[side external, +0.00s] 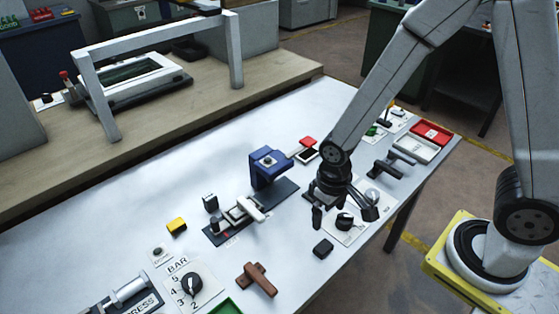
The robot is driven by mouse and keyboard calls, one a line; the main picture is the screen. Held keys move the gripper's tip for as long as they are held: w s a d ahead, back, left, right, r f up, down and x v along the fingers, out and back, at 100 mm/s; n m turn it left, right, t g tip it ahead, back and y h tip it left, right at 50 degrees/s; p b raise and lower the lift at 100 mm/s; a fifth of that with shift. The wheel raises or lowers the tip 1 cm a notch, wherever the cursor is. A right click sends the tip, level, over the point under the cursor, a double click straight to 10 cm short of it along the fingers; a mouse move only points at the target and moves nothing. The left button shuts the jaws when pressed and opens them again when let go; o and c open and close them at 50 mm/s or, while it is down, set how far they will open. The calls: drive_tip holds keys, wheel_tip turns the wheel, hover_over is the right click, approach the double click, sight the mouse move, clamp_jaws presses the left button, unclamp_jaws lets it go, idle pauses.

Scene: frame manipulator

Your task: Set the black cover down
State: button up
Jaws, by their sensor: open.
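A small black block (323,248) lies flat on the white tabletop (120,215), near its front edge. A second dark block with a pale top (210,203) stands further left, and I cannot tell for certain which one is the black cover. My gripper (344,214) is open, with its fingers spread and pointing down. Nothing shows held between the fingers. It is above and slightly right of the front black block, apart from it in the picture. It partly hides a pale panel with a black knob (345,221).
A blue press-like fixture (268,168) stands left of my gripper. A brown T-handle (257,279), a yellow block (177,225) and a BAR dial (190,284) are nearer. Red and white trays (430,133) sit at the far right. The tabletop's left part is clear.

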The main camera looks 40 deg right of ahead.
drive_tip(key=d+r+t, duration=0.2)
drive_tip(key=d+r, duration=0.5)
drive_tip(key=shift+s+r+t, duration=0.15)
drive_tip(key=shift+r+t, duration=0.25)
idle(1.1)
